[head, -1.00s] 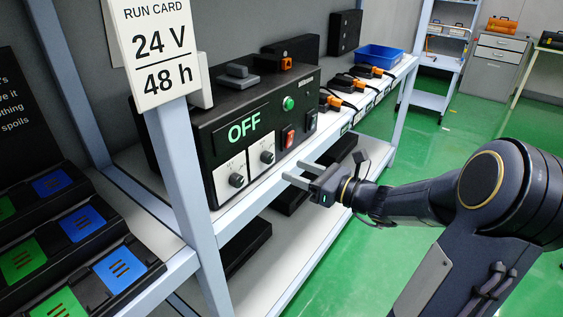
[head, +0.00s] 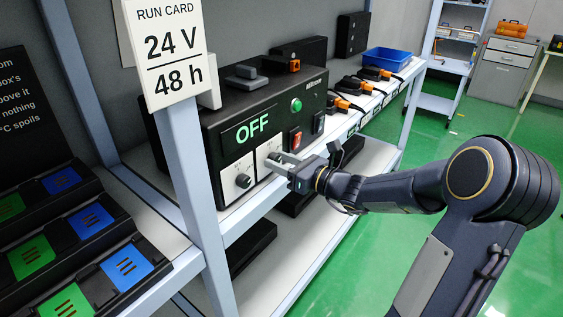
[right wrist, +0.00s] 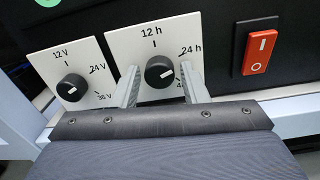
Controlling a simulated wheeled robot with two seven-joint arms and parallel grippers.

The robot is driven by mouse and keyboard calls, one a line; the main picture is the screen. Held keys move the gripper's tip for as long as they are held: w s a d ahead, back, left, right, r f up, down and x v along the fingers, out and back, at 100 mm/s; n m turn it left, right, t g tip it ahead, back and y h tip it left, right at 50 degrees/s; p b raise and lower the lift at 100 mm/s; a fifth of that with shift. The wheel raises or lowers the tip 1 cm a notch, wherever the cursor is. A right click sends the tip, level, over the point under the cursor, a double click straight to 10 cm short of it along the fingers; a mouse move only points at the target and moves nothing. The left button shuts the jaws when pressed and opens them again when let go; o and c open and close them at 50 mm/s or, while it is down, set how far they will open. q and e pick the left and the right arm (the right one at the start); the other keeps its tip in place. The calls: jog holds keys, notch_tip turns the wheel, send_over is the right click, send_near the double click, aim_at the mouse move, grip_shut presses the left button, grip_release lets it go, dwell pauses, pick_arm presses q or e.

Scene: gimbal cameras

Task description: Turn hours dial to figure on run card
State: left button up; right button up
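The run card (head: 165,62) hangs on the shelf post and reads 24 V over 48 h. The black box (head: 222,112) behind it shows OFF in green. The hours dial (right wrist: 159,71) is a black knob on a white plate with 12 h, 24 h and a partly hidden third figure. Its white mark is small; I cannot tell surely which figure it points to. My right gripper (right wrist: 161,84) is open, with one finger on each side of the hours dial; contact is unclear. It also shows at the box front in the head view (head: 277,163). My left gripper is out of view.
The volts dial (right wrist: 72,87), marked 12 V, 24 V and 36 V, sits left of the hours dial. A red rocker switch (right wrist: 256,50) is to the right. A blue bin (head: 386,58) and orange-black tools stand further along the shelf.

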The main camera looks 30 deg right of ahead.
jog(key=c, duration=0.7)
jog(key=shift+r+m+p, duration=0.15)
jog(key=shift+m+p, duration=0.65)
jog(key=shift+p, duration=0.25)
jog(key=m+p, duration=0.9)
jog(key=shift+f+m+p, duration=0.2)
jog(key=shift+m+p, duration=1.5)
jog(key=shift+p, duration=0.15)
jog(key=shift+t, duration=0.3)
jog(key=o, duration=1)
jog(key=shift+s, duration=0.1)
